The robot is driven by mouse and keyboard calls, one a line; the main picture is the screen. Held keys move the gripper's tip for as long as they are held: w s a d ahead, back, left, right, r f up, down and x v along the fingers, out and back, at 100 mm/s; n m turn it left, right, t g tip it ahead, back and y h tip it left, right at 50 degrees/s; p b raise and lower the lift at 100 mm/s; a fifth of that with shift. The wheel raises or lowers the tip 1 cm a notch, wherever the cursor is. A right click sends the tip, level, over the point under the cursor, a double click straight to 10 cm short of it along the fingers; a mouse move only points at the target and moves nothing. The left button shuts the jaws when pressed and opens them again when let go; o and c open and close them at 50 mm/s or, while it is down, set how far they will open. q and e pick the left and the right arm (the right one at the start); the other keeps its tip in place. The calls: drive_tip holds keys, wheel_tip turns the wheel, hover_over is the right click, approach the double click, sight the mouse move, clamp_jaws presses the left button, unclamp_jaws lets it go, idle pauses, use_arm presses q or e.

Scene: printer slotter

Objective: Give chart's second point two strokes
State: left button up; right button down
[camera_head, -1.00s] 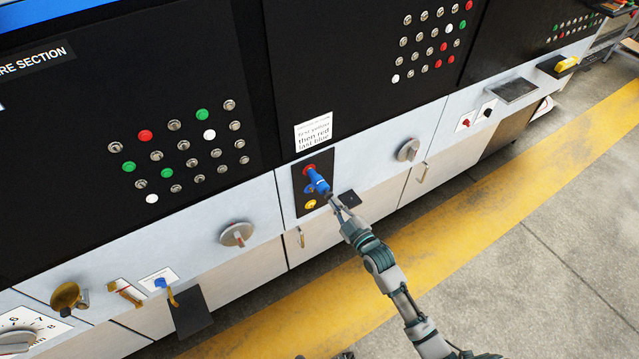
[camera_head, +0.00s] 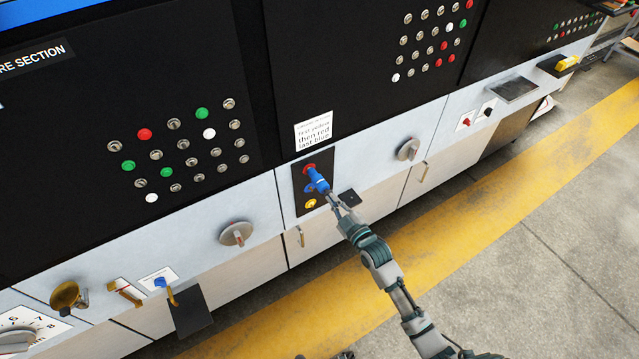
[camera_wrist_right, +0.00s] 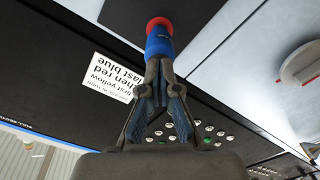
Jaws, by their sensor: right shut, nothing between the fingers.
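The chart is a white notice (camera_head: 314,131) on the black cabinet face; it reads first yellow, then red, last blue. Below it a dark plate carries a red button (camera_head: 309,168) at the top, a blue one (camera_head: 308,189) in the middle, partly hidden, and a yellow one (camera_head: 311,204) at the bottom. My right gripper (camera_head: 331,198) is shut. A blue cylinder (camera_head: 319,183) lies between its fingertips and the red button; it also shows in the wrist view (camera_wrist_right: 159,42), ending at the red disc (camera_wrist_right: 159,23). Contact with the red is hard to judge.
A small dark box (camera_head: 349,198) sticks out right of the plate. Round grey knobs (camera_head: 236,234) and (camera_head: 408,150) flank it. Button grids fill the black panels above. The floor in front, with its yellow stripe (camera_head: 480,205), is clear.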

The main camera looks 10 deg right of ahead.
drive_tip(key=shift+w+a, duration=0.1)
drive_tip(key=shift+w, duration=0.15)
drive_tip(key=shift+p+v, duration=0.5)
drive_tip(key=shift+v, duration=0.5)
drive_tip(key=p+v, duration=0.2)
drive_tip(key=v, duration=0.2)
idle(0.4)
